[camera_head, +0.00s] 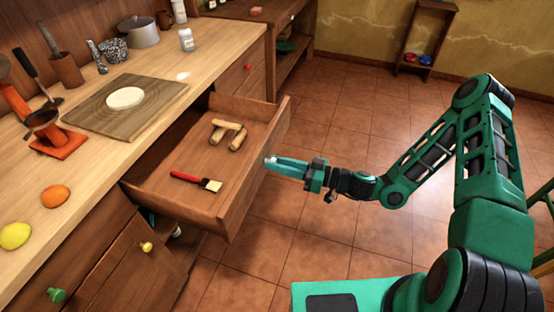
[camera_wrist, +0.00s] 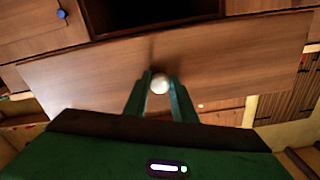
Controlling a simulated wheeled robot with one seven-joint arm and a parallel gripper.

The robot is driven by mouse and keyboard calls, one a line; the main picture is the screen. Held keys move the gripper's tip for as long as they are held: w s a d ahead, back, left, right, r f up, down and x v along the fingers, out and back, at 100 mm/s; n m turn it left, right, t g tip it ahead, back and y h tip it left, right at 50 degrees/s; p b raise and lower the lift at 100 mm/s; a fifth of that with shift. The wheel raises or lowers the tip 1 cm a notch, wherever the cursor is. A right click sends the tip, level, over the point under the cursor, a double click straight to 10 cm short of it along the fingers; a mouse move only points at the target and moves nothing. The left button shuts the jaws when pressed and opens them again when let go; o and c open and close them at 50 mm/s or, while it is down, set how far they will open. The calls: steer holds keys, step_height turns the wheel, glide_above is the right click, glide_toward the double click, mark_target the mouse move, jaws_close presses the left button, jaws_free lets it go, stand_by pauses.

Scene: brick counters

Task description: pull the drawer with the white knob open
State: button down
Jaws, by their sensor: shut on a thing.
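The wooden drawer (camera_head: 215,212) stands pulled out from the counter in the head view, with its inside showing. Its front panel (camera_wrist: 85,80) fills the middle of the wrist view. The white knob (camera_wrist: 159,83) sits on that panel, between the two fingertips of my gripper (camera_wrist: 160,88). In the head view my gripper (camera_head: 272,163) is at the outer face of the drawer front, shut on the knob, which is mostly hidden there by the fingers.
In the drawer lie a red-handled brush (camera_head: 197,180) and several tan wooden pieces (camera_head: 228,133). A cutting board (camera_head: 90,118) with dough (camera_head: 125,98) is on the counter. A lower door has a yellow knob (camera_head: 146,247). The tiled floor (camera_head: 345,125) beyond the drawer is clear.

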steer(key=shift+w+d, duration=0.35)
steer(key=shift+w, duration=0.05)
steer(key=c, duration=1.5)
jaws_free()
steer(key=shift+s+a, duration=0.1)
steer(key=v, duration=1)
steer(key=shift+s+d, duration=0.1)
steer(key=shift+d, duration=0.3)
